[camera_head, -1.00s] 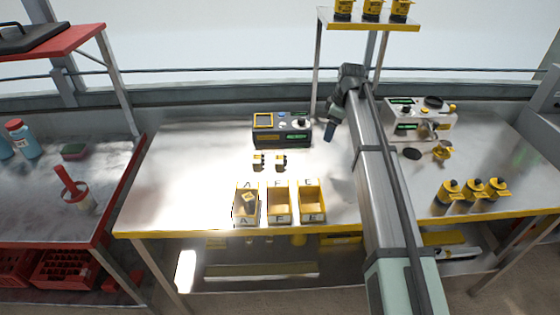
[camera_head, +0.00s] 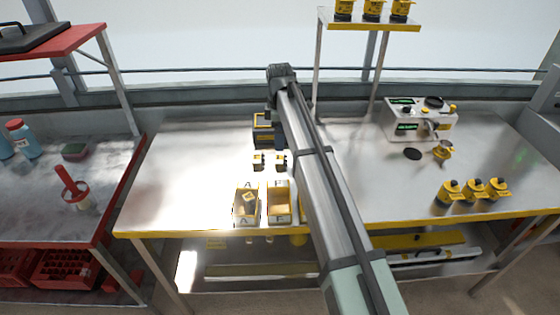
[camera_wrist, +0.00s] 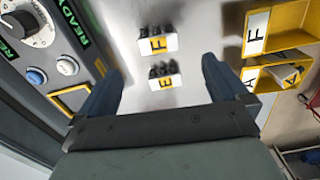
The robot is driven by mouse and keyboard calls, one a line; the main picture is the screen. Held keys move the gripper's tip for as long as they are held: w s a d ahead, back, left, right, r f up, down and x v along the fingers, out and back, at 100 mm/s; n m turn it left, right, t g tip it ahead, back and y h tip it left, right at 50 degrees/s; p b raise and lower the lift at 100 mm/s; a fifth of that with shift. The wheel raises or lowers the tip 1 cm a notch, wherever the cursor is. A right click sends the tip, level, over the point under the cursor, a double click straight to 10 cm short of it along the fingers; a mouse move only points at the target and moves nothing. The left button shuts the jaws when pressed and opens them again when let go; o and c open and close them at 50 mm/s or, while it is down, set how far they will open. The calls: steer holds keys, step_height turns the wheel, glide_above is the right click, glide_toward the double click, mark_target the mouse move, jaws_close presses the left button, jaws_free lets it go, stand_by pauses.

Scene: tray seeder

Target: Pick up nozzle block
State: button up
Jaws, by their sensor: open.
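Two small nozzle blocks with dark tops and white faces stand on the table. In the wrist view one is marked F (camera_wrist: 157,43) and the other E (camera_wrist: 165,81). In the head view they show as a left block (camera_head: 258,162) and a right block (camera_head: 281,162). My gripper (camera_wrist: 162,72) is open and empty, with block E lying between its fingers in the picture and block F beyond. In the head view my gripper (camera_head: 278,142) hangs behind the right block, partly hidden by my arm. A third block, marked A (camera_wrist: 291,76), lies in a yellow bin.
The control box (camera_head: 262,132) with dial and buttons stands close to my gripper, partly hidden. Yellow bins A (camera_head: 237,216) and F (camera_head: 280,218) stand at the front edge; my arm covers the third. A white machine (camera_head: 440,124) and yellow bottles (camera_head: 472,192) are at right.

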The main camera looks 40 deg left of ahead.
mark_target(280, 157)
step_height(280, 157, down, 10)
steer(key=shift+w+r, duration=0.1)
steer(key=shift+r, duration=0.15)
steer(key=c, duration=1.2)
